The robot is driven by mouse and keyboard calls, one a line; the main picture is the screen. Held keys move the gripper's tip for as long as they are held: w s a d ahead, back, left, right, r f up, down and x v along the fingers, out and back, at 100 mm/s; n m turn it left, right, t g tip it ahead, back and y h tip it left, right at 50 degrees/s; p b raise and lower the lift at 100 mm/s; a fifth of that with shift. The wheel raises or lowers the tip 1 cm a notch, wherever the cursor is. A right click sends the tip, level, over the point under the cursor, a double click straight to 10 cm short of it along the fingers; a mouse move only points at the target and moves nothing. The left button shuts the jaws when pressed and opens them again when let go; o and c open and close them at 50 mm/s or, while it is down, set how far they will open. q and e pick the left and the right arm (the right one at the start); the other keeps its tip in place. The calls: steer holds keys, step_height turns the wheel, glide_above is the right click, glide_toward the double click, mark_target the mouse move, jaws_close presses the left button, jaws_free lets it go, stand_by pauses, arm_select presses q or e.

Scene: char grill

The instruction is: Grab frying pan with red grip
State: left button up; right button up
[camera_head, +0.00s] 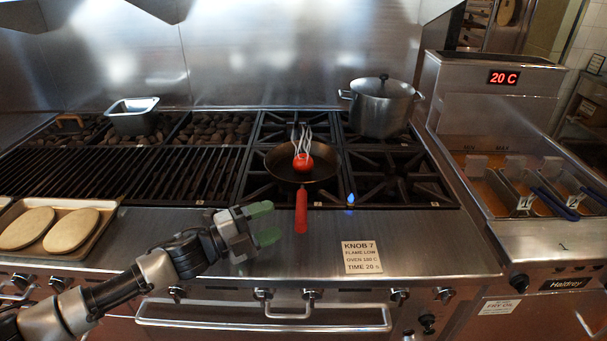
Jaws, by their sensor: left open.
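A dark frying pan (283,172) sits on a burner grate of the range. Its red grip (301,212) points toward the front, over the steel front ledge. A red round thing with whisk-like light wires (303,161) is in the pan; I cannot tell exactly what it is. My left gripper (265,224) has green fingertips and is open and empty. It is over the steel ledge, left of the red grip and apart from it. My right gripper does not show.
A lidded pot (381,108) stands on the back right burner. A label card (361,257) lies on the ledge (430,245) right of the grip. A tray (99,229) with two flat breads is at the left. Fryer baskets (530,190) are at the right.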

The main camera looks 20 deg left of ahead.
mark_target(301, 209)
arm_select(q)
step_height(301, 209, down, 2)
steer(key=shift+w+d+r, duration=0.25)
steer(key=shift+w+d, duration=0.15)
steer(key=shift+w+d+p, duration=0.3)
steer(key=shift+w+d, duration=0.35)
steer(key=p+x, duration=0.1)
steer(key=x, duration=0.4)
jaws_close()
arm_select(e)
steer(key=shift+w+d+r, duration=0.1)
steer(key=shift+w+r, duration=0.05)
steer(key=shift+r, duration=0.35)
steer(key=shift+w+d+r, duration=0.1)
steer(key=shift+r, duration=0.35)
arm_select(q)
steer(key=shift+r, duration=0.15)
